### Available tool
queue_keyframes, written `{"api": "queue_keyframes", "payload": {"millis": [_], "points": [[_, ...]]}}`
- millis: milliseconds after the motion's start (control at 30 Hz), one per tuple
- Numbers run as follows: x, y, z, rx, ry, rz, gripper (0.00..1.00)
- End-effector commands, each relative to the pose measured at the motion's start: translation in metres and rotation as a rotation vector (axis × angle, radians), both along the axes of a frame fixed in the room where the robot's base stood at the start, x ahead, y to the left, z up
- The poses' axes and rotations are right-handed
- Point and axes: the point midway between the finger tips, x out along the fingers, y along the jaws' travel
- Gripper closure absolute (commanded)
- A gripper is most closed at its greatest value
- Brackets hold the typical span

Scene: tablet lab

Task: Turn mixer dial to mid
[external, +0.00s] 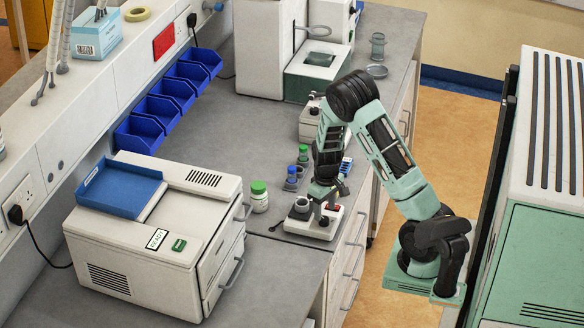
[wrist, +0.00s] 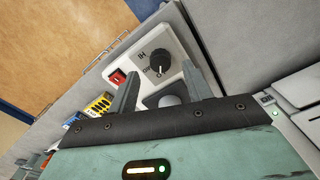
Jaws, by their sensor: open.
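The mixer (external: 297,226) is a small white box with a grey cup holder on top, near the bench's front edge. In the wrist view its white top panel (wrist: 183,52) carries a round black dial (wrist: 159,60) with a light pointer mark, small lettering beside it and a red switch (wrist: 117,77). The dial's exact setting is too small to read. My gripper (wrist: 160,68) is open, with one finger on each side of the dial in the picture; I cannot tell whether they touch it.
A green-capped bottle (external: 259,197) stands left of the mixer. Blue- and green-topped items (external: 291,180) and another white device (external: 311,121) stand behind it. A large white machine with a blue tray (external: 120,187) is at the left. Open bench lies between the blue bins and these.

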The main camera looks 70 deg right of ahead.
Motion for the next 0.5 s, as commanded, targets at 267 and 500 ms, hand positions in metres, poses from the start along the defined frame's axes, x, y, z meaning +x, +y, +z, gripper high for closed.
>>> {"api": "queue_keyframes", "payload": {"millis": [267, 500], "points": [[0.000, 0.000, -0.030, 0.000, 0.001, 0.000, 0.50], [0.000, 0.000, -0.034, 0.000, -0.001, 0.000, 0.50]]}}
